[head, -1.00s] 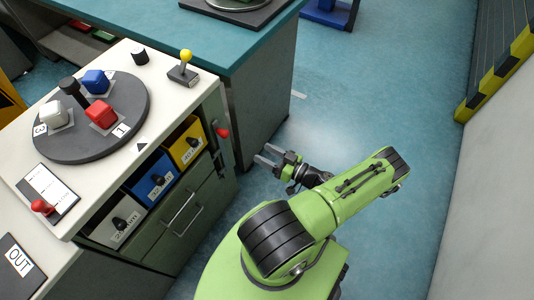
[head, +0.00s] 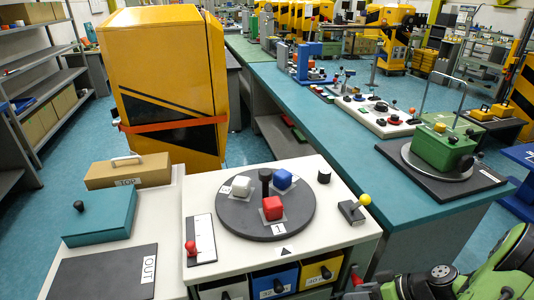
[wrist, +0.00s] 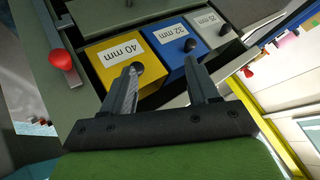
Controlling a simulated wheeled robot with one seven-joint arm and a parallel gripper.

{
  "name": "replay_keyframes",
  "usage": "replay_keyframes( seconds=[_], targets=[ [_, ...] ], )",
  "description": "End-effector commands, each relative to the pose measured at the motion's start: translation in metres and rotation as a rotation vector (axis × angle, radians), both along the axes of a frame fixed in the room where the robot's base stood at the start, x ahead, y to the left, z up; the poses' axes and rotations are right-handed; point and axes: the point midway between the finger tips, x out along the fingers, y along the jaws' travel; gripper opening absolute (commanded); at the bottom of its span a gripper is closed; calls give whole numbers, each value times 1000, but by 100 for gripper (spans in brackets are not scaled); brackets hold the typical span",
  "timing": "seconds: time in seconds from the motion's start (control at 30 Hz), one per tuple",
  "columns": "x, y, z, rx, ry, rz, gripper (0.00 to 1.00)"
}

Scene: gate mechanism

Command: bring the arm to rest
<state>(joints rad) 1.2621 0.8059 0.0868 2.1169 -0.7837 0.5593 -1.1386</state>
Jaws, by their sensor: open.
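My gripper (wrist: 160,82) is open and empty in the wrist view, its two fingers pointing toward the labelled drawers. Behind the fingers are the yellow 40 mm drawer (wrist: 112,60), the blue 32 mm drawer (wrist: 168,45) and the grey 25 mm drawer (wrist: 212,27). A red-knobbed lever (wrist: 62,60) is at the left of that view. In the head view my green arm (head: 500,265) is folded at the lower right, beside the cabinet. The gripper's fingertips are hard to make out there.
A dark turntable (head: 240,218) with white, blue and red blocks sits on the white cabinet top (head: 335,240). A yellow-knobbed joystick (head: 355,208) stands near its right edge. The teal bench (head: 330,125) runs behind. A tall yellow cabinet (head: 160,65) stands at the left.

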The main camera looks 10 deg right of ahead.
Motion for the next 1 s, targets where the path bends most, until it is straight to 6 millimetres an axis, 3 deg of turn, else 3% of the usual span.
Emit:
replay_keyframes(
  seconds=[0.03, 0.27, 0.37, 0.53, 0.6, 0.73, 1.0],
  targets=[
    [7, 16, 30, -65, 71, 47, 60],
    [5, 87, 133, -358, 302, 49, 60],
    [-9, 117, 177, -473, 320, -17, 60],
    [-50, 160, 242, -574, 248, -183, 60],
    [-70, 170, 261, -571, 204, -253, 60],
    [-96, 177, 279, -531, 146, -348, 60],
    [-105, 178, 282, -507, 132, -385, 60]
  ],
)
